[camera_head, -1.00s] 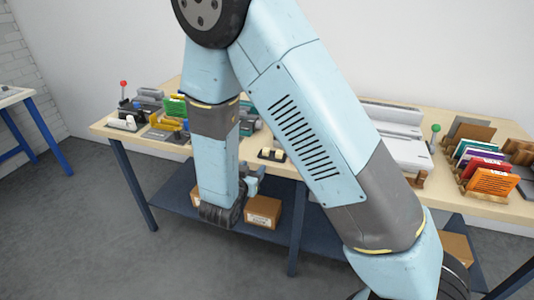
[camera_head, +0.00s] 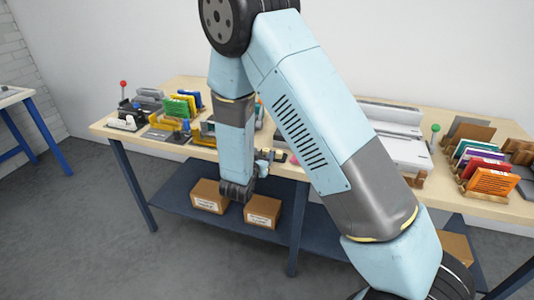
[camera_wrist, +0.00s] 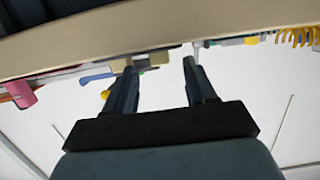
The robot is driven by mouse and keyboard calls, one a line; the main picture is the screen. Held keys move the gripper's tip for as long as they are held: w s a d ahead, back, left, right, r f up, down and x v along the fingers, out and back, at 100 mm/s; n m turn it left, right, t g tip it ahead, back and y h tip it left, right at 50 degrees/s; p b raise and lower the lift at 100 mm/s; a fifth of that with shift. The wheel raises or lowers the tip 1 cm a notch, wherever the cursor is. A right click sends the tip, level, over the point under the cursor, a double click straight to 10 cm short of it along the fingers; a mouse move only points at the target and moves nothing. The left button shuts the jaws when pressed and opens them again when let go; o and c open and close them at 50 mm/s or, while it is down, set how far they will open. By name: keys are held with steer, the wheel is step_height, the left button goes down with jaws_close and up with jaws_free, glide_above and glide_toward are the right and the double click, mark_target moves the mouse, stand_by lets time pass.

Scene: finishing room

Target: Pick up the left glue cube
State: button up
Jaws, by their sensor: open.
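Near the table's front edge, a small dark holder carries pale glue cubes. In the head view, the right cube (camera_head: 280,156) shows just right of my gripper (camera_head: 264,157). The left cube is hidden behind or beside the fingers. My gripper is open, at about table height at the front edge. In the wrist view, the fingers of my gripper (camera_wrist: 160,68) are spread with nothing held. Small beige blocks show near the fingertips, seen edge-on, and I cannot tell which is the left cube.
The wooden table (camera_head: 340,183) has a lower shelf with cardboard boxes (camera_head: 263,211). Racks of coloured booklets (camera_head: 490,181) stand at the right, and a white machine (camera_head: 400,150) behind my arm. Tools and yellow and green items (camera_head: 180,105) crowd the left. The table edge (camera_wrist: 90,40) looms close in the wrist view.

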mark_target(265, 151)
steer(key=shift+x, duration=1.55)
steer(key=shift+c, duration=0.4)
steer(key=shift+a, duration=0.1)
jaws_close()
steer(key=shift+r, duration=0.1)
